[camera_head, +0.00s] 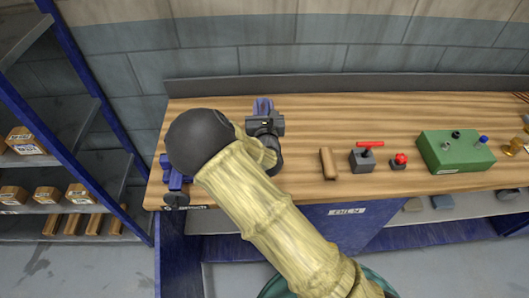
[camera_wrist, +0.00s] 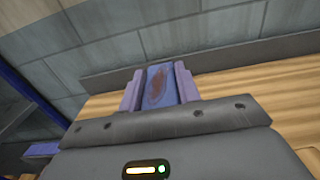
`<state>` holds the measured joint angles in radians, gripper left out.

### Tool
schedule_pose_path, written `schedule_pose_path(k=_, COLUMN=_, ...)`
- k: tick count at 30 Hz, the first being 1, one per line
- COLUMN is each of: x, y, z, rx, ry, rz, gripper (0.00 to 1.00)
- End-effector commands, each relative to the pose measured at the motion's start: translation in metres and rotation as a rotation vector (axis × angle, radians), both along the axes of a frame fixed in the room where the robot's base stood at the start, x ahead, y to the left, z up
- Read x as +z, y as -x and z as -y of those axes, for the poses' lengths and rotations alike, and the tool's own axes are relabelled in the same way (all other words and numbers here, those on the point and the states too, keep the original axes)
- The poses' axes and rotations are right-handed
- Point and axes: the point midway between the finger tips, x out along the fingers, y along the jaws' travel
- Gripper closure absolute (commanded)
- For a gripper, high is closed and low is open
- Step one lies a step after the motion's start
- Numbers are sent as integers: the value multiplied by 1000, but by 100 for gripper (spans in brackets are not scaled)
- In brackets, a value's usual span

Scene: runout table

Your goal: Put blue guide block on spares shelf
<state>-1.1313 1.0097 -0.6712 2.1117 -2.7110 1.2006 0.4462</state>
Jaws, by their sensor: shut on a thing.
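The blue guide block (camera_wrist: 158,88) is between the two lavender fingers of my gripper (camera_wrist: 159,84) in the wrist view. It has a brownish-red patch on its face. My gripper is shut on it. In the head view my gripper (camera_head: 263,106) is over the back left part of the wooden table (camera_head: 320,115); the block is hard to separate from the fingers there. I cannot tell whether the block touches the tabletop. A blue rack (camera_head: 65,110) with grey shelves stands at the left; no label names it as the spares shelf.
Small boxes (camera_head: 46,195) and long wooden pieces sit on the rack. A blue fixture (camera_head: 175,182) is at the table's left edge. A wooden block (camera_head: 328,163), a red-handled device (camera_head: 363,158), a red knob (camera_head: 399,161) and a green box (camera_head: 456,152) stand to the right.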

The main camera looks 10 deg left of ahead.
Motion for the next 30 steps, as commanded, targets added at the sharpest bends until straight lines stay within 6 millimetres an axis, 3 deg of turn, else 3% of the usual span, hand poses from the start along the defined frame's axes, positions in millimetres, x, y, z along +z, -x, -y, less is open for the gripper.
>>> schedule_pose_path(k=11, x=-47, y=0, z=0, rx=0, ry=-2, rz=4, gripper=100)
schedule_pose_path(k=25, x=-50, y=0, z=0, rx=0, ry=-1, rz=4, gripper=100)
schedule_pose_path(k=30, x=-65, y=0, z=0, rx=0, ry=3, rz=2, gripper=100)
